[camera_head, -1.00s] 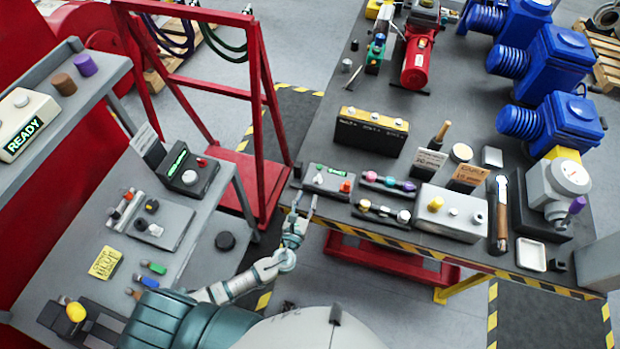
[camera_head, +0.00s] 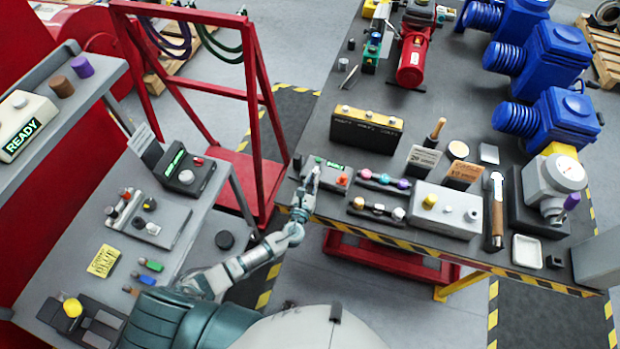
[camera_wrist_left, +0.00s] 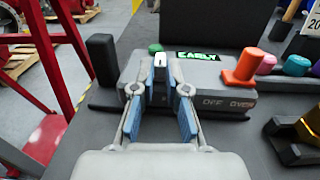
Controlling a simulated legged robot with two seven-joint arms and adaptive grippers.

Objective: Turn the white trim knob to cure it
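The trim box (camera_head: 332,178) is a grey box at the front left corner of the large table. In the left wrist view, the box (camera_wrist_left: 222,82) has a green-lit display, a red-orange knob and labels OFF and OVER. The white trim knob (camera_wrist_left: 160,66) stands upright at its left part. My left gripper (camera_head: 311,178) is over that part of the box. In the left wrist view, my left gripper (camera_wrist_left: 161,88) has a fingertip on each side of the knob; I cannot tell whether they touch it. My right gripper is not in view.
A black-and-yellow block (camera_head: 366,130) stands behind the box. A strip with coloured knobs (camera_head: 384,181) and a white box (camera_head: 447,211) stand to its right. A black post (camera_wrist_left: 103,60) rises left of the box. A red frame (camera_head: 262,130) stands left of the table.

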